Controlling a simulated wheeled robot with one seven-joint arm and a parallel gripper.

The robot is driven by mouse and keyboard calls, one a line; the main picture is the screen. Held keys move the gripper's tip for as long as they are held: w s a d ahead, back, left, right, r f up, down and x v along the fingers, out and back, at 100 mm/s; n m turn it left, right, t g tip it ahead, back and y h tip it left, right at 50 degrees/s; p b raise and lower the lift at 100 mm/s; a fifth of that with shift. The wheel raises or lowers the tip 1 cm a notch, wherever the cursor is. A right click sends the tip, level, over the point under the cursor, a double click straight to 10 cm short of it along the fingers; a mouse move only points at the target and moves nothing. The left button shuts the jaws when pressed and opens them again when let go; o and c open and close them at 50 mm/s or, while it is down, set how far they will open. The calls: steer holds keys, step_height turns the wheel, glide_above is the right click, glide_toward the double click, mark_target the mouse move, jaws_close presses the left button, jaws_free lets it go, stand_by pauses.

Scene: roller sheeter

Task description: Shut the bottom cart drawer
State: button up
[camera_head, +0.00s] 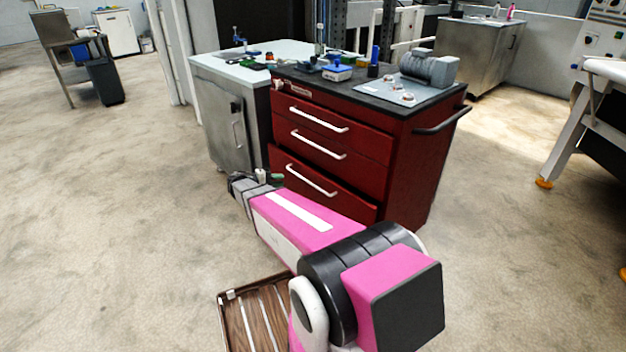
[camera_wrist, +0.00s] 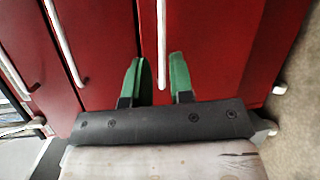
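The red cart (camera_head: 408,165) has a stack of red drawers with white bar handles. The bottom drawer (camera_head: 345,203) has its handle (camera_head: 311,180) on its front. My gripper (camera_head: 272,177) is low in front of the drawer's left part, partly hidden by my wrist. In the wrist view my gripper's green fingers (camera_wrist: 157,82) are apart, on either side of a white handle (camera_wrist: 161,40) on a red front (camera_wrist: 215,50). Contact with the front cannot be told.
A grey metal cabinet (camera_head: 222,112) stands directly left of the cart. A motor (camera_head: 430,68) and small items lie on the cart top. A side handle (camera_head: 442,120) juts out right. The floor (camera_head: 120,220) to the left is clear.

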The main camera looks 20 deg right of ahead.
mark_target(305, 180)
steer(key=d, duration=0.3)
steer(key=s+d+f+m, duration=0.1)
steer(key=d, duration=0.3)
steer(key=d+f+m, duration=0.1)
steer(key=d, duration=0.3)
steer(key=shift+s+d+g, duration=0.1)
steer(key=shift+s+g, duration=0.2)
steer(key=shift+d, duration=0.1)
jaws_close()
